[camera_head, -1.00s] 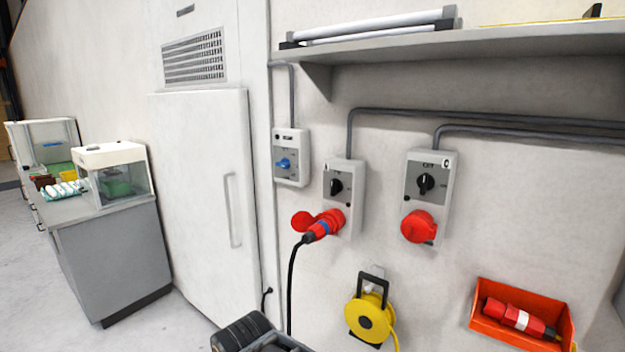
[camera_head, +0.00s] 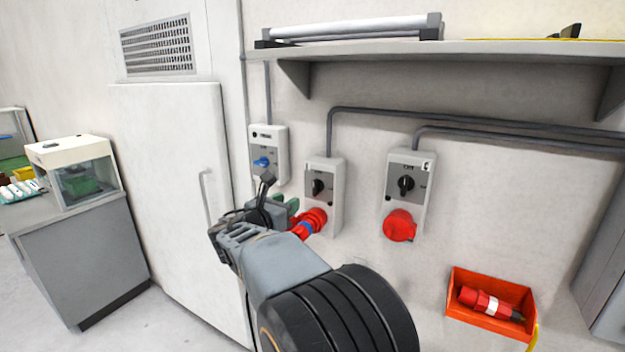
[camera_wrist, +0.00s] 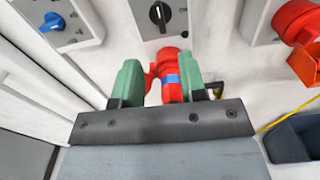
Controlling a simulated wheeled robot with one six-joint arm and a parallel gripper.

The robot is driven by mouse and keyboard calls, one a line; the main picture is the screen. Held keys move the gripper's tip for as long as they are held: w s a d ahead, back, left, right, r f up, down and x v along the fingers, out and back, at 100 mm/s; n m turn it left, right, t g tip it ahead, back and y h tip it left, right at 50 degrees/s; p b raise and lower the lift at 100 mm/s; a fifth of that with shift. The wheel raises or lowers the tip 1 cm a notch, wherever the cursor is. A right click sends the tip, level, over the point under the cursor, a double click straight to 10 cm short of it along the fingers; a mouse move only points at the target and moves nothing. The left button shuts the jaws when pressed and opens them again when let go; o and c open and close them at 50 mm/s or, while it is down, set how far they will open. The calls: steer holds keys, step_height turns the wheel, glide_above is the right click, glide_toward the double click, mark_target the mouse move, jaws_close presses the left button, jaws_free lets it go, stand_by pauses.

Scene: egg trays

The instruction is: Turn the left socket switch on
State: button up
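The left socket box (camera_head: 338,172) is on the wall, with a black rotary switch (camera_head: 318,187) in its grey panel. That switch also shows at the top of the wrist view (camera_wrist: 159,13), its handle roughly upright. A red plug (camera_head: 312,219) with a blue band sits in the socket below. My gripper (camera_head: 285,208) is in front of the wall, at the left of the plug in the head view. In the wrist view its green fingers (camera_wrist: 172,72) are apart, below the switch, with the plug (camera_wrist: 172,88) showing between them. Contact with the plug cannot be told.
A box with a blue knob (camera_head: 261,162) is at left. A second socket box (camera_head: 425,170) with a black switch and red cover (camera_head: 400,226) is at right. A shelf (camera_head: 480,48) juts out above. An orange bin (camera_head: 456,305) hangs lower right.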

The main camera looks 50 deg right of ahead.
mark_target(314, 182)
steer(key=p+x, duration=0.1)
steer(key=x, duration=0.3)
steer(key=p+x, duration=0.1)
steer(key=x, duration=0.3)
steer(key=p+x, duration=0.1)
steer(key=x, duration=0.3)
steer(key=shift+d+r, duration=0.2)
steer(key=shift+r, duration=0.2)
steer(key=shift+x, duration=0.8)
steer(key=shift+a, duration=0.1)
steer(key=shift+c, duration=0.2)
jaws_close()
steer(key=shift+f, duration=0.1)
